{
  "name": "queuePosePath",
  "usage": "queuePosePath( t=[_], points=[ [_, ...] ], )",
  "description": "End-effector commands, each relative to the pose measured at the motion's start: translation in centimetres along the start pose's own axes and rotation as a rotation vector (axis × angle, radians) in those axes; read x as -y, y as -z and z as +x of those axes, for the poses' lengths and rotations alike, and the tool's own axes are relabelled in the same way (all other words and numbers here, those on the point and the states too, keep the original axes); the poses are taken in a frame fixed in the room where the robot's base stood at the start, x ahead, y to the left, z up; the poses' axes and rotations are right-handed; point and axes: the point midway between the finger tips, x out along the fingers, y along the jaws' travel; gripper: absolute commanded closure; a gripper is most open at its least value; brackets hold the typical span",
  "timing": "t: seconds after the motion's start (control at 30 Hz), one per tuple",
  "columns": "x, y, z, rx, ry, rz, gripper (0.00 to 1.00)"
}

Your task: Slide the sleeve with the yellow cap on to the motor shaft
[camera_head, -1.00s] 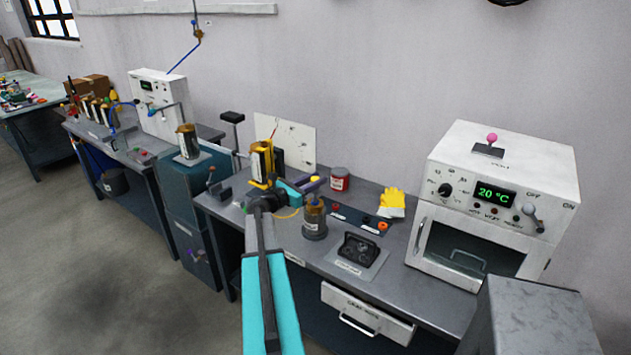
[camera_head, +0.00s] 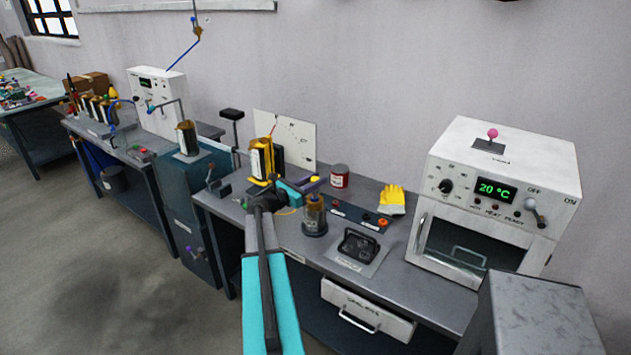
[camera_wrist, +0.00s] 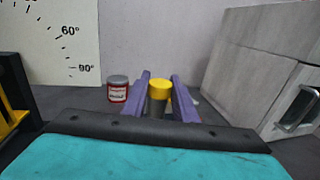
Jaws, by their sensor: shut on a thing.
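The yellow cap (camera_wrist: 159,88) tops a dark grey cylindrical sleeve (camera_wrist: 156,107) between my gripper's two purple fingers in the wrist view. My gripper (camera_head: 314,183) is shut on this sleeve above the grey workbench (camera_head: 290,241). In the head view the sleeve is largely hidden by the fingers. A brownish cylinder on a round dark base (camera_head: 314,226) shows directly below the fingers; I cannot tell whether the sleeve touches it. A yellow-framed stand with a dark unit (camera_head: 262,160) is just left of my gripper. I cannot clearly make out the motor shaft.
A red can (camera_head: 339,176) and yellow gloves (camera_head: 391,200) lie behind and right of my gripper. A board with angle marks (camera_head: 298,135) stands behind. A black-handled plate (camera_head: 358,246) lies in front right. A white oven (camera_head: 492,205) fills the bench's right end.

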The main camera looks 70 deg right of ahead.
Motion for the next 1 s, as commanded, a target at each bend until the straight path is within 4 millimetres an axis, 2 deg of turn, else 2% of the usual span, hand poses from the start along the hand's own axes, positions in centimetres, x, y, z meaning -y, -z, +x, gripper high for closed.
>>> queuePosePath(
  t=[0.47,0.5,0.6,1.0],
  points=[
    [0.0,0.8,0.0,0.001,0.0,0.0,0.99],
    [0.0,0.72,0.0,0.001,0.0,0.0,0.68],
    [0.0,0.72,0.0,0.001,0.0,0.0,0.53],
    [0.0,0.8,-0.32,0.0,-0.001,0.0,0.53]
  ],
)
